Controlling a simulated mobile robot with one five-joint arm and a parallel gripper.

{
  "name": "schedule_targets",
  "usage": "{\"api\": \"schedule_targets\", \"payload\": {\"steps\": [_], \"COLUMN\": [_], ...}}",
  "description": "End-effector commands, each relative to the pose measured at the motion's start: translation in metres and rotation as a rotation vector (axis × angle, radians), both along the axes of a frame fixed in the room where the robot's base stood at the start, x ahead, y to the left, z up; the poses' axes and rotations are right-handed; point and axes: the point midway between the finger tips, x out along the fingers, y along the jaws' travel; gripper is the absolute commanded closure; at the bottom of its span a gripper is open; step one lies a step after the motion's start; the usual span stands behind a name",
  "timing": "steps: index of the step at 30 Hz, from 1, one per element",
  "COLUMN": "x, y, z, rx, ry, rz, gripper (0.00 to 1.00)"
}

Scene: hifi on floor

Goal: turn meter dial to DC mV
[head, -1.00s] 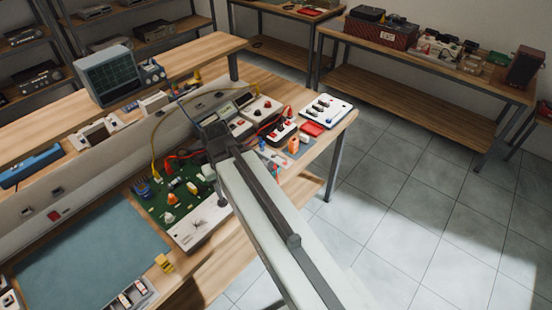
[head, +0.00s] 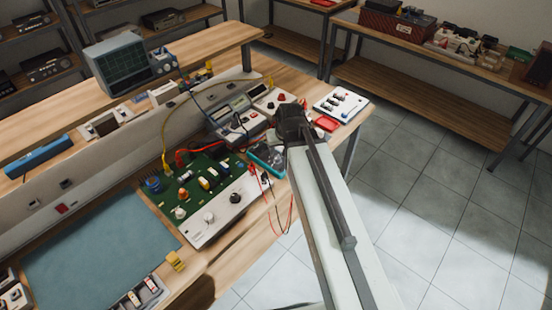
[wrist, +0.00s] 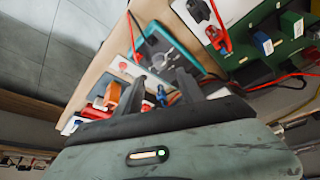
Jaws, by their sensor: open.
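The likely meter is a teal-cased handheld device (head: 265,158) on the bench, left of my gripper (head: 291,125) in the head view. In the wrist view, this meter (wrist: 156,40) lies beyond my fingertips, with a dark face and a round, dial-like shape partly seen. The dial's setting is too small to read. My gripper (wrist: 162,82) is open, with its two dark fingers apart and nothing visible between them. Whether the fingers touch the meter cannot be told. My gripper and arm hide part of the bench in the head view.
A green circuit board (head: 205,178) with knobs and several leads lies left of the meter. A grey instrument with displays (head: 238,113) stands behind. A white panel (head: 341,104) and a red tray (head: 326,124) lie on the right. Red leads hang over the front edge.

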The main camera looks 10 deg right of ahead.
Motion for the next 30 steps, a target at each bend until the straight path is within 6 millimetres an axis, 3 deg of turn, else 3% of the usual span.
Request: {"api": "schedule_targets", "payload": {"steps": [8,18,28,30], "x": [0.006,0.028,0.03,0.03], "y": [0.003,0.004,0.005,0.005], "z": [-0.014,-0.069,-0.071,-0.071], "rx": [0.0,0.0,0.0,0.0], "ry": [-0.006,-0.005,-0.004,-0.004], "rz": [0.004,0.005,0.006,0.006], "gripper": [0.54,0.54,0.54,0.71]}}
